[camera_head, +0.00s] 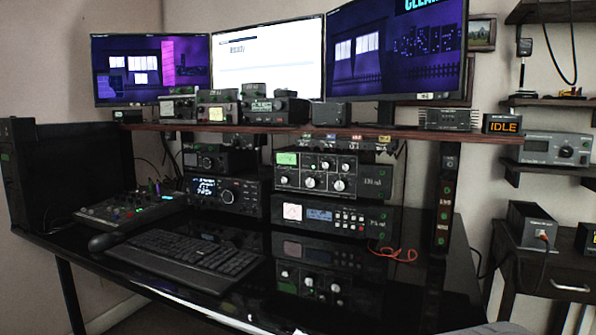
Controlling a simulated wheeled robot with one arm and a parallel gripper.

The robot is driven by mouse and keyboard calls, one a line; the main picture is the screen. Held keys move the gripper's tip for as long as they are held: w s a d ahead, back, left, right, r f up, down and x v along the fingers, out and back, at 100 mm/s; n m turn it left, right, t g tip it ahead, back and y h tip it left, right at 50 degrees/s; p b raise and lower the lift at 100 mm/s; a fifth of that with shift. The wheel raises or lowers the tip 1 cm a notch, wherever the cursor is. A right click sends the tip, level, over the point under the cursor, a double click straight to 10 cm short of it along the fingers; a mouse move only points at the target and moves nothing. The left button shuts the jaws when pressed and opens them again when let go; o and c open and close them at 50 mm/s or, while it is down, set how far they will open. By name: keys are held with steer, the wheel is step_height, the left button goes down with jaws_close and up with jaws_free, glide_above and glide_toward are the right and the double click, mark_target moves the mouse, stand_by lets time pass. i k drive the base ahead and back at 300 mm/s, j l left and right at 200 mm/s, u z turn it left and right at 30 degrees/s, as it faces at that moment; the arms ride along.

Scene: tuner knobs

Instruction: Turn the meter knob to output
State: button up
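The wide black radio unit with several white-capped knobs (350,185) stands on the desk below the shelf, right of centre. It has a small green lit display (287,158) at its upper left. Its larger knobs include one at the left (282,180), one in the middle (310,182) and one at the right (338,185). The labels are too small to read, so I cannot tell which knob is the meter knob or where any knob points. My gripper is not in view.
A unit with a white meter (292,212) sits beneath it. A display radio (226,196) stands to the left. A wooden shelf (440,133) overhangs the units. A keyboard (190,258) and orange cable (398,254) lie on the glossy black desk. Bare desk shows in front.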

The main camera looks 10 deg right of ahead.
mark_target(285, 180)
steer(key=i+u, duration=0.7)
steer(key=k+j+u, duration=0.35)
steer(key=i+l+z, duration=0.2)
steer(key=i+l, duration=0.15)
